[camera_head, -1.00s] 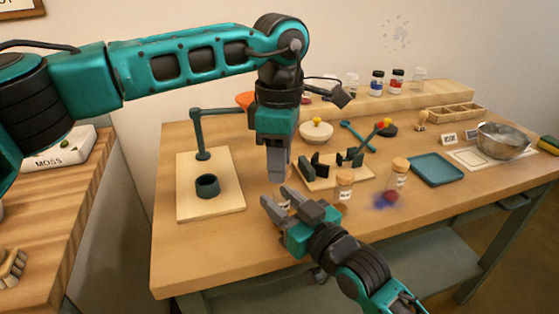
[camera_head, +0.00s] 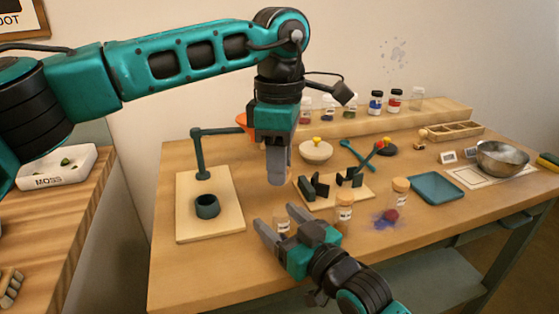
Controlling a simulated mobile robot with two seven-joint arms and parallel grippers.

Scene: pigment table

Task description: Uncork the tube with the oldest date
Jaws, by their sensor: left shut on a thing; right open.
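My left gripper (camera_head: 277,180) points straight down over the table. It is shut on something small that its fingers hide. Below it, apart from it, a small labelled glass tube (camera_head: 282,222) stands upright on the table. My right gripper (camera_head: 275,214) is open, one finger on each side of this tube. I cannot tell whether this tube's top has a cork. A second labelled tube (camera_head: 343,216), corked, stands to the right of the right gripper. A third corked tube (camera_head: 399,196) stands further right. The dates on the labels are too small to read.
A wooden board (camera_head: 222,222) with a dark ring stand is at the left. A black clamp fixture (camera_head: 350,178) stands behind the tubes. A blue tray (camera_head: 437,187) and a metal bowl (camera_head: 502,157) are at the right. Several jars line the back shelf (camera_head: 440,113). The table's front left is clear.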

